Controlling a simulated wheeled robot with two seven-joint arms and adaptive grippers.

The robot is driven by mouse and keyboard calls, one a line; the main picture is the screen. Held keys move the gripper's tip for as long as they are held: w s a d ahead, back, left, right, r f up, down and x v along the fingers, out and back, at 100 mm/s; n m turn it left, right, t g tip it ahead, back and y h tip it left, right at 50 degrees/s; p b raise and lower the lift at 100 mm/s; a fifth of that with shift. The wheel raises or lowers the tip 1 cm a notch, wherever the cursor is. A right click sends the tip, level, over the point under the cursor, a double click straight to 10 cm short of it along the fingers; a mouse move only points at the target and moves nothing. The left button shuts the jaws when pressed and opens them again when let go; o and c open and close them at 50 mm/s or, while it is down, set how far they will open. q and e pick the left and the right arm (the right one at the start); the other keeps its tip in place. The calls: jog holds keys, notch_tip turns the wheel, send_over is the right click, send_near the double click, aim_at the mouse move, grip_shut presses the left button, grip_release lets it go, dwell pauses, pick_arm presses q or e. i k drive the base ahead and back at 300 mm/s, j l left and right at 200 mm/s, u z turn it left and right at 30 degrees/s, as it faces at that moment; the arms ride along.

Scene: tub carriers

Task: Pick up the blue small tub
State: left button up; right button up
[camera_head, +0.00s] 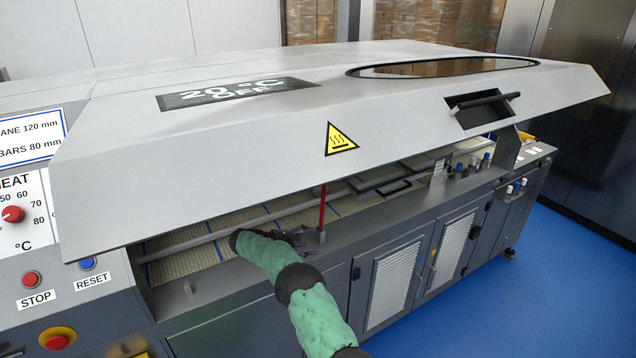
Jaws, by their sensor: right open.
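My right gripper (298,238), at the end of the green-sleeved arm, is open at the front edge of the machine's opening, under the raised grey lid. Its dark fingers are beside the foot of an upright red rod (322,208), and I cannot tell whether they touch it. Nothing shows clearly between the fingers. I cannot make out the blue small tub for certain; several tiny blue and white items stand on the machine's right part, too small to identify. My left gripper is not in view.
The grey lid (230,160) overhangs the opening and hides its back. A pale slatted bed (185,262) with a long bar lies inside. Dark-framed trays (385,188) sit farther right. Control buttons are at left. Blue floor (560,270) is clear at right.

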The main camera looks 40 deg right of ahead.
aim_at(317, 192)
jog(key=i+l, duration=0.9)
jog(key=i, duration=0.2)
